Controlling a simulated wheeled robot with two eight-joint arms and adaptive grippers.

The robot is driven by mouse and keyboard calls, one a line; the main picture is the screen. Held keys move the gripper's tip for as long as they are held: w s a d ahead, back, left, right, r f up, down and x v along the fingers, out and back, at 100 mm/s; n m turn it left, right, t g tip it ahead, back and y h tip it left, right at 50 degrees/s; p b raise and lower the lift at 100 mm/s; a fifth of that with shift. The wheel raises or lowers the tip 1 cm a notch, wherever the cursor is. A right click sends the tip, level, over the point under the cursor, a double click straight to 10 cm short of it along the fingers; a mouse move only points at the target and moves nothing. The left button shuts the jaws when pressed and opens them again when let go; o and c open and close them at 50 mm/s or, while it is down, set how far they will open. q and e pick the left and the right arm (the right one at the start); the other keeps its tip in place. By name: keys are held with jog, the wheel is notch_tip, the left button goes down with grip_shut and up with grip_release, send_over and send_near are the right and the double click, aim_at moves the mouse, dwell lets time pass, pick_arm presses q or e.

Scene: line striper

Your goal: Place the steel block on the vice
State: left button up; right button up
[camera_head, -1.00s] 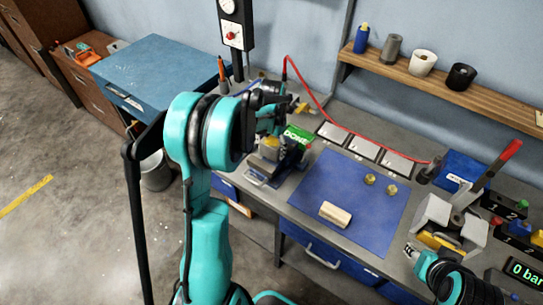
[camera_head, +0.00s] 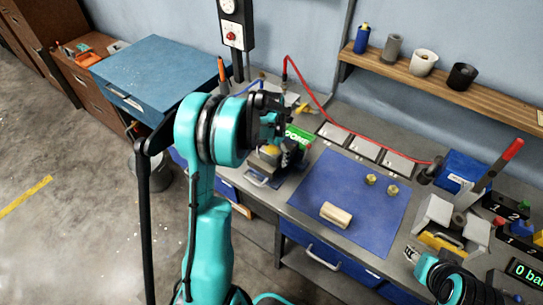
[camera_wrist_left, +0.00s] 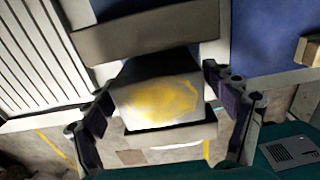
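The steel block (camera_wrist_left: 155,98), grey with a yellow patch on top, sits between the jaws of the vice (camera_wrist_left: 170,136) in the left wrist view. In the head view the block's yellowish top (camera_head: 268,151) shows on the vice (camera_head: 262,174) at the bench's left end. My left gripper (camera_head: 272,122) is above the vice. In the wrist view its two fingers (camera_wrist_left: 160,108) stand apart on either side of the block, and it looks open. The contact at the block's sides is hard to judge. My right gripper (camera_head: 413,256) is low at the right; its fingers are too small to read.
A blue mat (camera_head: 315,190) holds a pale block (camera_head: 335,214) and two brass nuts (camera_head: 381,184). A red hose (camera_head: 320,103) runs behind. A lever fixture (camera_head: 450,218) is at the right.

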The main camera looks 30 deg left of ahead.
aim_at(272, 150)
pick_arm(q)
jog(key=shift+r, duration=0.35)
notch_tip(272, 150, up, 11)
jog(key=shift+r+p, duration=0.15)
jog(key=shift+p, duration=0.9)
jog(key=s+d+r+m+t, duration=0.3)
jog(key=s+d+r+m, duration=0.5)
jog(key=m, duration=0.9)
jog(key=s+d+f+m+t, duration=0.1)
jog(key=s+d+m+t, duration=0.1)
jog(key=s+m, duration=0.3)
jog(key=s+d+f+m+t, duration=0.1)
jog(key=s+d+m, duration=0.4)
jog(key=m, duration=0.8)
jog(key=shift+s+d+f+t, duration=0.3)
jog(key=shift+s+t, duration=0.15)
jog(key=shift+t, duration=0.15)
